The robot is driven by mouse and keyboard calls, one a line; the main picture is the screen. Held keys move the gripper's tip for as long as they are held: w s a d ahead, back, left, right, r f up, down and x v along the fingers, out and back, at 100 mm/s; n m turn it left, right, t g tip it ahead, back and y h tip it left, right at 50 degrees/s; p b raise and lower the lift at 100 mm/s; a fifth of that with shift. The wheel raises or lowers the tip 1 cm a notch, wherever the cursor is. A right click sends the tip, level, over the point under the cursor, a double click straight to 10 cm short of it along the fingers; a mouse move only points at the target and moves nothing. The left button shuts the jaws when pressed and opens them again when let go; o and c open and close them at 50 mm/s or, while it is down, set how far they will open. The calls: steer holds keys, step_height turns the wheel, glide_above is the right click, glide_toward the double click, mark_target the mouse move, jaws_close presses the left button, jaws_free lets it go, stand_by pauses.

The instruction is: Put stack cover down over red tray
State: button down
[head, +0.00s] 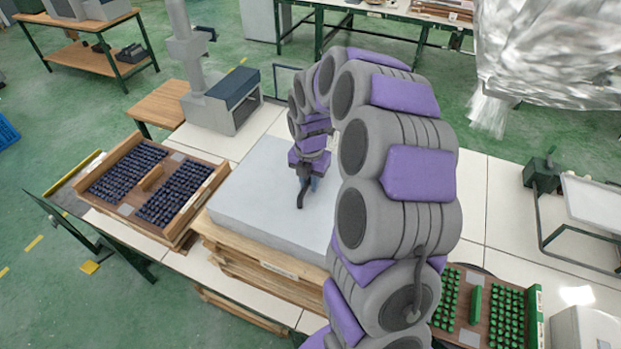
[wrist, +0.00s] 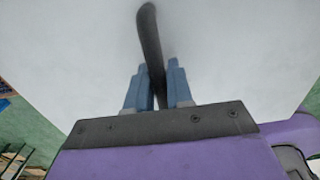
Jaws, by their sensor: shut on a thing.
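The stack cover (head: 255,195) is a broad pale grey slab with a dark curved handle (head: 301,198). It lies level over a stack of wooden trays (head: 240,262) in the middle of the table. I cannot tell whether it rests on the stack or hangs just above it. My gripper (head: 308,180) is at the handle on the cover's top. In the wrist view, its blue fingers (wrist: 158,68) are shut on the handle, with the cover (wrist: 230,50) filling the background. No red tray shows; the cover and my arm hide what lies beneath.
A wooden tray with blue pieces (head: 148,168) stands left of the cover. A tray with green pieces (head: 467,312) is at the lower right. A grey machine (head: 222,103) stands behind the cover, and a green-based metal stand (head: 541,175) is at right. White tabletop (head: 480,200) is clear right of my arm.

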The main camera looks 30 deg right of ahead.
steer(key=c, duration=1.2)
jaws_free()
steer(key=shift+c, duration=0.2)
steer(key=shift+o, duration=0.8)
steer(key=shift+d, duration=0.1)
steer(key=shift+o, duration=0.4)
steer(key=shift+d, duration=0.3)
step_height(320, 180, up, 13)
steer(key=shift+a+b, duration=0.2)
steer(key=shift+b, duration=0.15)
steer(key=s+a+r+m, duration=0.2)
steer(key=s+a+m, duration=1)
steer(key=s, duration=0.4)
steer(key=s+a+f+m+g, duration=0.1)
steer(key=s+f+m, duration=0.1)
steer(key=s+m, duration=0.4)
steer(key=s+a+f+m, duration=0.1)
steer(key=s+f+m, duration=0.1)
steer(key=s+m, duration=0.5)
steer(key=s, duration=0.3)
steer(key=shift+s+f+m+g, duration=0.15)
steer(key=shift+f+m+g, duration=0.15)
steer(key=shift+f+g, duration=0.1)
